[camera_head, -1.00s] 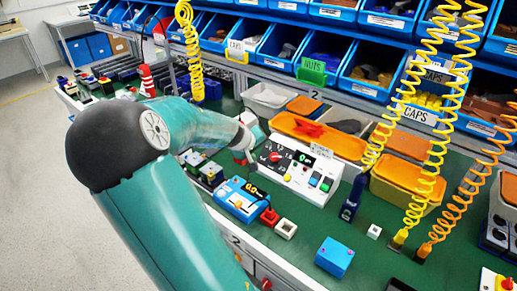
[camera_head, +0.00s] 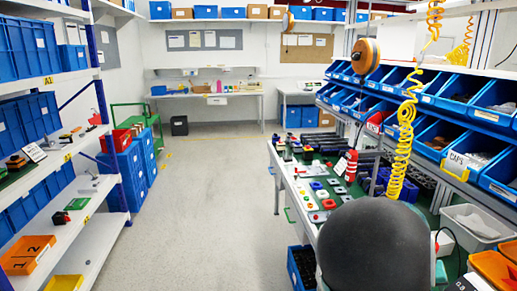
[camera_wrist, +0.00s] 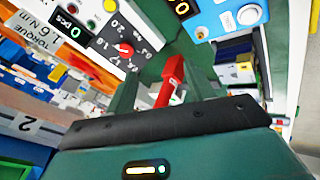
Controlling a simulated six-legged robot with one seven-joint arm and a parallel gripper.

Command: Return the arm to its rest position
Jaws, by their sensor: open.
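My gripper (camera_wrist: 163,72) is open in the wrist view, with its dark fingers apart. A red piece (camera_wrist: 171,80) shows between the fingers; I cannot tell whether it is touched. In the head view my arm shows only as a dark rounded joint at the lower right. The gripper and the rotary panel are out of that view.
A blue box with a display (camera_wrist: 228,14) is close to the gripper at the upper right. A workbench (camera_head: 287,205) with small parts and blue bins (camera_head: 497,100) runs along the right. White shelves (camera_head: 72,150) stand left. The grey floor (camera_head: 215,210) between is clear.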

